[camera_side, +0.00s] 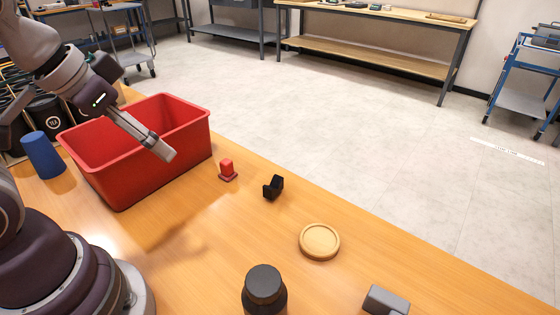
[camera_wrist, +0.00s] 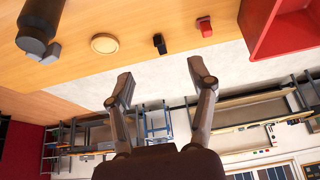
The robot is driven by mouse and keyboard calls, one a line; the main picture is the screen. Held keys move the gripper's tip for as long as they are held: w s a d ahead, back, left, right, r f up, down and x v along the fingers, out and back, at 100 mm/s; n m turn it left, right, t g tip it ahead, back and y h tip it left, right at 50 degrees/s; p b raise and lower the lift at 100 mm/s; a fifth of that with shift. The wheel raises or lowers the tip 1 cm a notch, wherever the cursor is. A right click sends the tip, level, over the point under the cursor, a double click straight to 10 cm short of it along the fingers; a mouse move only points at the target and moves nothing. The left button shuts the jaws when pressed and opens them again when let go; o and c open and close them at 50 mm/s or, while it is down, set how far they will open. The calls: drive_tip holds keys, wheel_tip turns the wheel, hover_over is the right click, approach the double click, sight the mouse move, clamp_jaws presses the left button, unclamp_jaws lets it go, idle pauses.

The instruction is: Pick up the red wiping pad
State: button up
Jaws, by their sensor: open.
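The red wiping pad (camera_side: 228,170) is a small red block with a flat base and a raised grip. It stands on the wooden table just right of the red bin. It also shows in the wrist view (camera_wrist: 205,27) near the top, between a black tape dispenser and the bin. My gripper (camera_side: 167,154) is over the red bin in the side view, up and to the left of the pad and apart from it. In the wrist view my gripper (camera_wrist: 157,77) has its two fingers spread wide with nothing between them.
The red bin (camera_side: 113,190) has high walls. The black tape dispenser (camera_side: 273,187), a round wooden coaster (camera_side: 320,241), a dark bottle (camera_side: 264,289) and a grey block (camera_side: 386,300) stand along the table. A blue cylinder (camera_side: 43,155) is left of the bin. Bare table (camera_side: 215,250) lies in front.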

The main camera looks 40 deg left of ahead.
drive_tip(key=g, duration=0.1)
approach(226, 161)
drive_tip(key=w+f, duration=0.1)
drive_tip(key=w, duration=0.1)
drive_tip(key=x, duration=0.6)
drive_tip(key=s+x, duration=0.1)
drive_tip(key=x, duration=0.2)
drive_tip(key=shift+f, duration=0.45)
drive_tip(key=shift+c, duration=0.2)
